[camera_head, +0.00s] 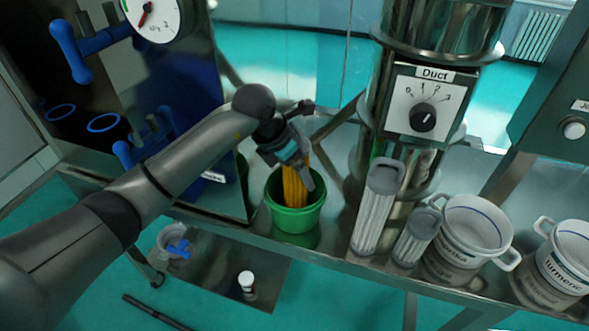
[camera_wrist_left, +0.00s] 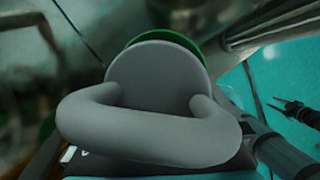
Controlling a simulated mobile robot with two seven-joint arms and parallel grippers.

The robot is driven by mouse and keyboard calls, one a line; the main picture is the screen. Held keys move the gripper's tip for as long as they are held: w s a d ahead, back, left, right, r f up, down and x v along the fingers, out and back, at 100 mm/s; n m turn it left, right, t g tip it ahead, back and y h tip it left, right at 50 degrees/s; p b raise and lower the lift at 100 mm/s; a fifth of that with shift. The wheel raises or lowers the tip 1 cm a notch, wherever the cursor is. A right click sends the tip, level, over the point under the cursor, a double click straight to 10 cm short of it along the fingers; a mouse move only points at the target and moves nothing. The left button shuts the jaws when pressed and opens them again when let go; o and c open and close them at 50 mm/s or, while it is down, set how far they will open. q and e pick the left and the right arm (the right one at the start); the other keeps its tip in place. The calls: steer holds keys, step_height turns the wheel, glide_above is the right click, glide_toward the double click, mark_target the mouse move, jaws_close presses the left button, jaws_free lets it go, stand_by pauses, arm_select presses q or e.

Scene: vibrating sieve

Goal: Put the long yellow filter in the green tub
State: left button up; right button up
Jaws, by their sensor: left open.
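The long yellow filter (camera_head: 293,185) stands nearly upright in the green tub (camera_head: 296,218), its lower end hidden by the tub's wall. My left gripper (camera_head: 298,165) is open at the filter's upper end and covers part of it in the head view. In the left wrist view, the filter's grey round cap and looped handle (camera_wrist_left: 150,140) fill the middle, and a bit of the green tub (camera_wrist_left: 188,40) shows behind. Whether the fingers touch the handle is hidden.
The tub is on a metal bench beside a column with a Duct dial (camera_head: 423,117). Two white-grey filters (camera_head: 374,210) (camera_head: 414,238) stand right of it, then two white pots (camera_head: 468,245) (camera_head: 562,265). A dark panel with blue handles (camera_head: 72,50) is at left.

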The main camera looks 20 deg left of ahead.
arm_select(q)
steer(key=v, duration=1.2)
steer(key=shift+r, duration=0.25)
